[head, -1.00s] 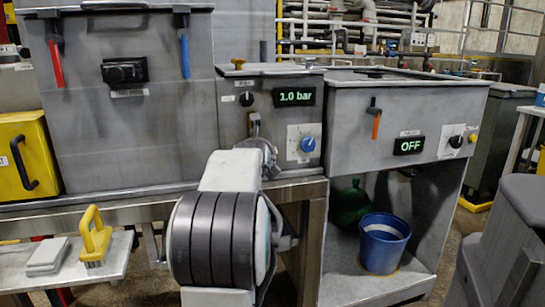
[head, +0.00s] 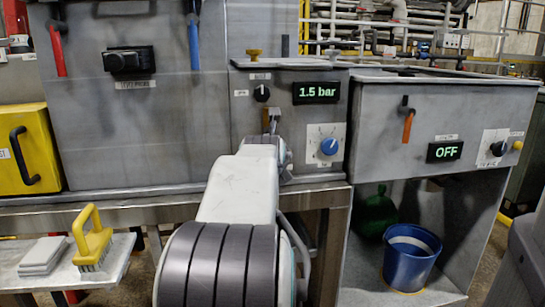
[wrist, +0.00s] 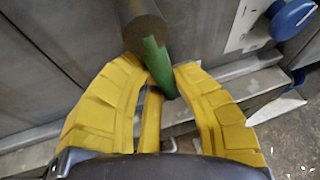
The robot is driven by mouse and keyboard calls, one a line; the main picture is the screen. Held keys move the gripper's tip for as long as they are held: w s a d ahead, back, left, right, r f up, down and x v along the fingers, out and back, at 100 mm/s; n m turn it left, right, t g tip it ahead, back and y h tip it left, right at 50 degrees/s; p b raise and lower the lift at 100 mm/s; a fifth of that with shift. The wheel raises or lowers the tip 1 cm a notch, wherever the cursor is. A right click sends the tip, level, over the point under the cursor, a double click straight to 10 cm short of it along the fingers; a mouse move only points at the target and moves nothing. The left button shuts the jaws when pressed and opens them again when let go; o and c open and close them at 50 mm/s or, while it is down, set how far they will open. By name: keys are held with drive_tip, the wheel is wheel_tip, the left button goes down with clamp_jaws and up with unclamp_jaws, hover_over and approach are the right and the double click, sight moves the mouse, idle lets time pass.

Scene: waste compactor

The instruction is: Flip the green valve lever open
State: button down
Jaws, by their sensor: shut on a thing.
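The green valve lever (wrist: 157,62) shows in the wrist view. It extends from the end of a dark grey cylinder (wrist: 142,22) and slants down between my yellow fingers. My gripper (wrist: 161,76) is shut on the lever, with one finger on each side. In the head view my arm covers the gripper and the green lever. Part of a fitting (head: 271,120) shows just above the arm's end, on the middle panel under a black knob (head: 261,93).
The middle panel has a display (head: 317,92) reading 1.5 bar and a blue dial (head: 329,147). Red, blue and orange levers hang on neighbouring panels. A yellow-handled brush (head: 92,240) is on the low shelf at left. A blue bucket (head: 411,258) stands under the right cabinet.

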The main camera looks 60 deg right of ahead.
drive_tip(key=c, duration=0.9)
unclamp_jaws()
drive_tip(key=shift+w, duration=0.15)
drive_tip(key=shift+c, duration=0.2)
drive_tip(key=shift+a, duration=0.1)
drive_tip(key=v, duration=1.2)
